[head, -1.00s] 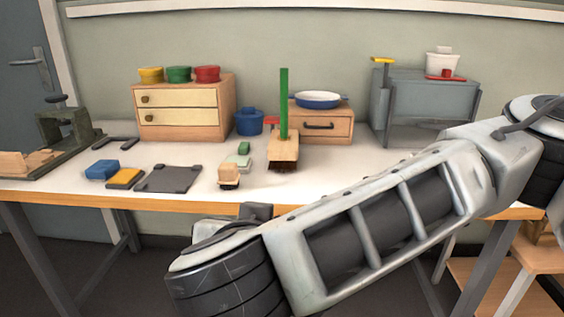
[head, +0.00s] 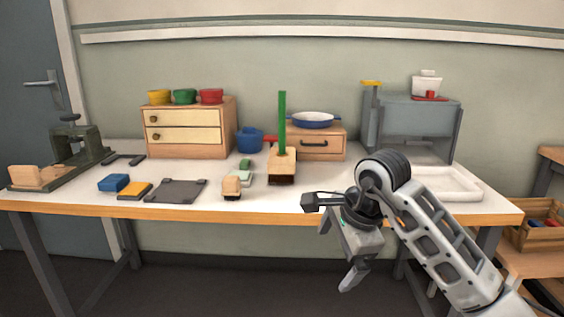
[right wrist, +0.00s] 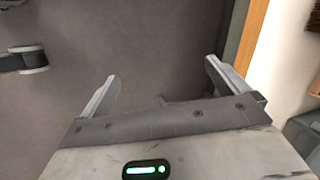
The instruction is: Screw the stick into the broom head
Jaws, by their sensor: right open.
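The green stick (head: 282,120) stands upright on the wooden broom head (head: 282,160). Its lower end meets the top of the head; I cannot tell whether the thread is engaged. The broom head rests on the white table with its dark bristles down, near the middle. My right gripper (head: 337,256) is open and empty, in front of the table's front edge and low, to the right of the broom head and apart from it. In the right wrist view its two fingers (right wrist: 160,76) are spread over the floor. My left gripper is not in view.
A small brush (head: 231,187) stands left of the broom head. A drawer box with a blue pan (head: 313,119) is behind it. A dark flat plate (head: 176,191) lies on the left. A white tray (head: 466,194) is on the right. The table front right of the broom head is clear.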

